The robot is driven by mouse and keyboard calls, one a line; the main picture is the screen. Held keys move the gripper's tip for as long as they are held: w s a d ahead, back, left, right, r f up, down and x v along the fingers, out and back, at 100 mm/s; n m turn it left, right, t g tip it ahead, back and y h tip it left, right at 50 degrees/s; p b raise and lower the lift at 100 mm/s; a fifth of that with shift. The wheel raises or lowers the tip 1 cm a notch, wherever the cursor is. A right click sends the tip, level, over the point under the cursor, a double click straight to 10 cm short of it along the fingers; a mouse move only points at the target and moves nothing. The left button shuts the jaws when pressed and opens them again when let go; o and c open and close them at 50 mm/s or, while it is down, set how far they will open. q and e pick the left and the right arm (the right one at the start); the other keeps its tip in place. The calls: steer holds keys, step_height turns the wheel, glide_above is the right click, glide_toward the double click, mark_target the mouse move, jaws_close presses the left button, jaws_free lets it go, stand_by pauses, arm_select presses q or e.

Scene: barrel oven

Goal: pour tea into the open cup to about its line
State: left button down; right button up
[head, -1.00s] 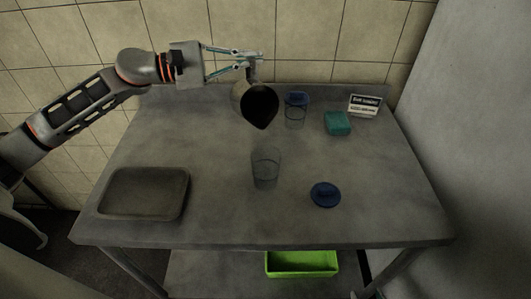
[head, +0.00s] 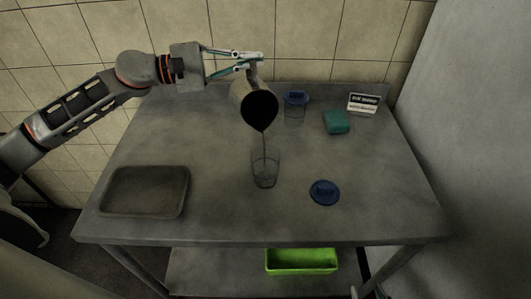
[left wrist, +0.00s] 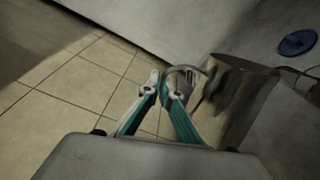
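My left gripper (head: 257,60) is shut on the handle of a metal pitcher (head: 243,97), which also shows in the left wrist view (left wrist: 245,95). The pitcher is held above the table, tipped forward with its dark mouth facing the head camera. A thin dark stream of tea (head: 264,142) runs from its lip down into the open clear cup (head: 265,173). The cup stands upright on the table. Its tea level and line are too faint to tell. A blue lid (head: 324,192) lies to the cup's right.
A second clear cup with a blue lid (head: 295,107) stands behind, near a teal block (head: 336,121) and a small sign (head: 363,103). A grey tray (head: 145,191) lies at left. A green bin (head: 301,261) is below the table. The table's front right is clear.

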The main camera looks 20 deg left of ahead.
mark_target(254, 69)
arm_select(q)
steer(key=shift+s+d+r+m, duration=0.1)
steer(key=shift+s+m, duration=0.05)
steer(key=shift+m, duration=0.15)
steer(key=shift+s+d, duration=0.1)
steer(key=shift+s, duration=0.1)
steer(key=shift+s+d, duration=0.15)
steer(key=shift+s, duration=0.05)
steer(key=shift+s+d+m, duration=0.15)
steer(key=shift+s+m, duration=0.1)
steer(key=shift+m, duration=0.05)
steer(key=shift+s+d+m+b, duration=0.2)
steer(key=shift+s+m+b, duration=0.1)
steer(key=shift+b, duration=0.1)
steer(key=shift+s+d, duration=0.1)
steer(key=shift+s, duration=0.1)
stand_by(0.6)
steer(key=shift+s+d+m, duration=0.15)
steer(key=shift+s+m, duration=0.05)
steer(key=shift+m, duration=0.3)
stand_by(1.0)
